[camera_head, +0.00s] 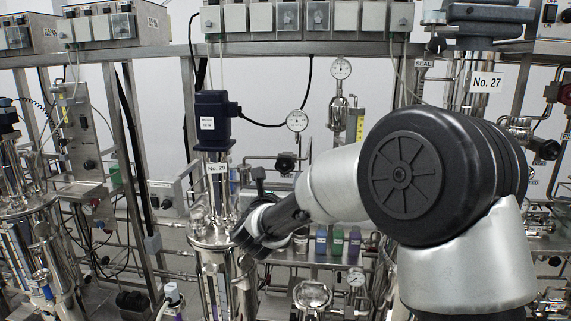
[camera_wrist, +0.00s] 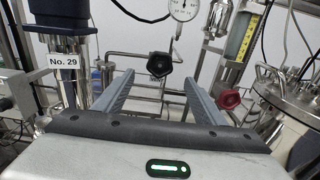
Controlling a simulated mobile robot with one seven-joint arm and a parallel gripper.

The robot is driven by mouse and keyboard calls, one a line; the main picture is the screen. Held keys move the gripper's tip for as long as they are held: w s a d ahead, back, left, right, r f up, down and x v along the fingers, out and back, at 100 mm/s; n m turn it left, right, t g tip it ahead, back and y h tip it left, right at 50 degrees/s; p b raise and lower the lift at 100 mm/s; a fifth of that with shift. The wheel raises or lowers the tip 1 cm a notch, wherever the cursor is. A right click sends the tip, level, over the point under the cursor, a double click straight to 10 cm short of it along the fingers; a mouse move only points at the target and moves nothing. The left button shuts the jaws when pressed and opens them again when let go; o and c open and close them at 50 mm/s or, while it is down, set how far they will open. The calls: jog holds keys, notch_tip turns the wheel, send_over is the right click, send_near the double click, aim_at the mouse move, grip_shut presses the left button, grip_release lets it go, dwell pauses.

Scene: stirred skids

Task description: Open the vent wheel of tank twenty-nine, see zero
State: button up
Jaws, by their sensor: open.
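Tank No. 29 (camera_head: 212,238) is a steel vessel at left of centre in the head view, under a dark blue motor. Its label (camera_wrist: 62,61) shows at the left of the wrist view. A black lobed handwheel (camera_wrist: 159,64) on thin pipework appears ahead, between my fingertips in the picture; a black wheel (camera_head: 285,163) also shows right of the tank. My gripper (camera_wrist: 158,78) is open, with nothing between its fingers. A round dial gauge (camera_wrist: 184,9) is above the wheel, and one (camera_head: 297,121) shows in the head view; its needle is too small to read.
A red handwheel (camera_wrist: 229,98) is right of my right finger. A steel vessel (camera_wrist: 290,95) stands at far right. Several coloured bottles, one green (camera_head: 337,241), stand on a shelf behind my arm. A label No. 27 (camera_head: 486,80) is at upper right. Pipes crowd the space.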

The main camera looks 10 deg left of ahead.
aim_at(284, 166)
jog(key=w+p, duration=0.1)
jog(key=w, duration=1)
jog(key=shift+w+d, duration=0.1)
jog(key=shift+d, duration=0.1)
jog(key=c, duration=1)
